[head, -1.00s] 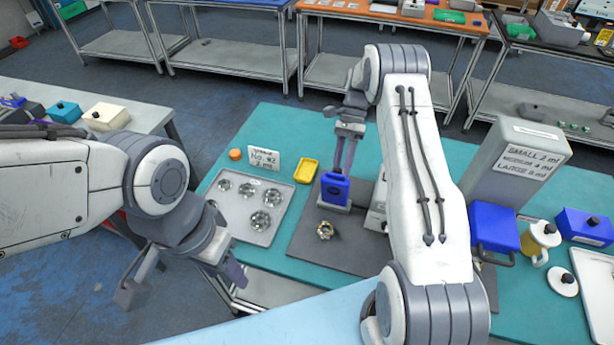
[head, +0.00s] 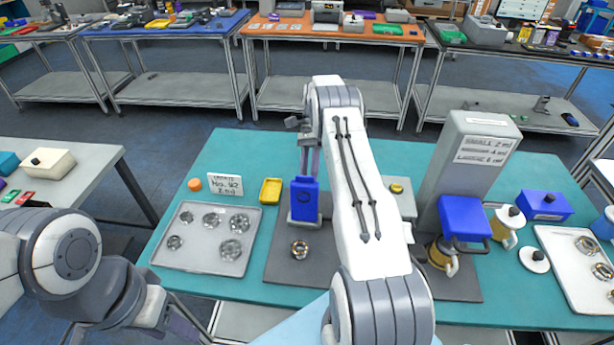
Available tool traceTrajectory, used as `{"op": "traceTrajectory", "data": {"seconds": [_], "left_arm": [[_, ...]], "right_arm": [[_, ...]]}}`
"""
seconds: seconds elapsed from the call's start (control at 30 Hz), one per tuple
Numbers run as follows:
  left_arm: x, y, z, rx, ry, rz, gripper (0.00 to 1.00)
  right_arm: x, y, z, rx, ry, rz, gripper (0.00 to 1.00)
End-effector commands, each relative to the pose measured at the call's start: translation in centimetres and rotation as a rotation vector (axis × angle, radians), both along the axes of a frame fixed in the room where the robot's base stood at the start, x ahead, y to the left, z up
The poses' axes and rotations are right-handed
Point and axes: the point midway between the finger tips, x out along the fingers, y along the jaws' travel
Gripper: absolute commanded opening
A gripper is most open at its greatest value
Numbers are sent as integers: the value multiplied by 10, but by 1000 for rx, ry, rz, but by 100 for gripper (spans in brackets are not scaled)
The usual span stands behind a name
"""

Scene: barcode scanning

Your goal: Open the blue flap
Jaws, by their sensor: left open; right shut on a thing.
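The blue flap (head: 462,218) is on the front of the tall grey dispenser (head: 476,150), right of my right arm. It has a dark handle along its lower front edge, and I cannot tell whether it is shut. A jug (head: 443,258) shows partly beneath it. My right gripper (head: 309,172) is shut on the top of an upright blue container (head: 304,202) over the dark mat, well left of the flap. My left gripper (head: 180,328) is open and empty at the lower left, partly cut off by the frame, far from the flap.
A small metal ring (head: 299,248) lies on the mat.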

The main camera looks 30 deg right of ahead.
Motion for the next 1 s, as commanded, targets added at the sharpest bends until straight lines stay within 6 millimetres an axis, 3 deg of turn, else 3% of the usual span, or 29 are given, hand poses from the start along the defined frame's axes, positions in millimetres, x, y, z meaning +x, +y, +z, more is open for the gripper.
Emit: {"op": "traceTrajectory", "data": {"seconds": [0.03,0.17,0.2,0.27,1.0], "left_arm": [[0,0,-2,0,0,0,50],[0,0,-2,0,0,0,50],[0,0,-2,0,0,0,50],[0,0,-2,0,0,0,50],[0,0,-3,0,0,0,50]], "right_arm": [[1,8,-10,12,3,0,0],[0,8,-10,12,4,0,0],[0,8,-10,12,3,0,47],[0,8,-10,13,4,-1,70],[-2,3,-7,8,9,-1,72]]}}
